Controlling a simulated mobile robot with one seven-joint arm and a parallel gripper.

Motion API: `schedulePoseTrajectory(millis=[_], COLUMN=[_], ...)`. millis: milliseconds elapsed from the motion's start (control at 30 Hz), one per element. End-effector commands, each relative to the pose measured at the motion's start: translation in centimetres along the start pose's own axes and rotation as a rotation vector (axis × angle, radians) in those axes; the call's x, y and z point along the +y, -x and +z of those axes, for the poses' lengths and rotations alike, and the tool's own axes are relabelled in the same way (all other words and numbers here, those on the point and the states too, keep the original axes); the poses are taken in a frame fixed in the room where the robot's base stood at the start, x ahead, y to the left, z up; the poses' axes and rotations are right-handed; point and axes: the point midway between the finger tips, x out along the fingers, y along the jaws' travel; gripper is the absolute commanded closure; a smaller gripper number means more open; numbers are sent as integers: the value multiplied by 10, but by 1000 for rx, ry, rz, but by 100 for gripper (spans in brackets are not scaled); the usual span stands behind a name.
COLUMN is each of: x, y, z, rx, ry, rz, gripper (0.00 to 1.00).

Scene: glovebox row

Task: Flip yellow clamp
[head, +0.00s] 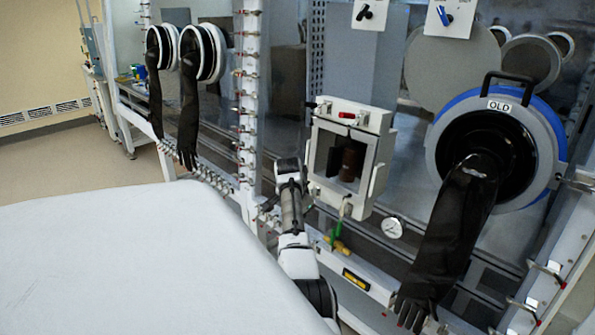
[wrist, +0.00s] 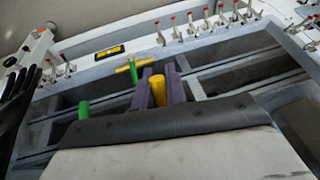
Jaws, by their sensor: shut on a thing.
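A yellow clamp handle (wrist: 158,91) stands between the two purple-grey fingers of my gripper (wrist: 159,82) in the wrist view. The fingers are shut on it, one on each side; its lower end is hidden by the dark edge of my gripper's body. A second handle, yellow with a green stem (wrist: 133,70), lies just beyond the fingers to the left. A green peg (wrist: 84,109) is further left. In the head view, yellow parts (head: 341,246) and a green part (head: 337,229) show below the white box, right of my arm. My fingers cannot be made out there.
A white box with a window (head: 348,155) hangs above the rail. A black glove (head: 447,245) hangs from the port marked OLD at the right. A black-and-yellow level (wrist: 109,52) and several red-tipped valves (wrist: 203,25) line the rail. A round gauge (head: 392,228) is nearby.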

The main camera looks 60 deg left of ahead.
Motion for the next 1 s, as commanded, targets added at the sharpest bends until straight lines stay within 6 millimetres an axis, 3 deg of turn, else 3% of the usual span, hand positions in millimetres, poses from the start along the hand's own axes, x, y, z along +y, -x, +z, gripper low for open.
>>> schedulePoseTrajectory(millis=[33,500,533,667,1000], x=[-2,-2,-2,-2,-2], y=[13,13,13,12,9], z=[-18,-18,-18,-17,-11], rx=[34,36,36,33,24], ry=[-20,-18,-18,-16,-9], rz=[-27,-25,-25,-24,-19], gripper=[100,100,83,66,65])
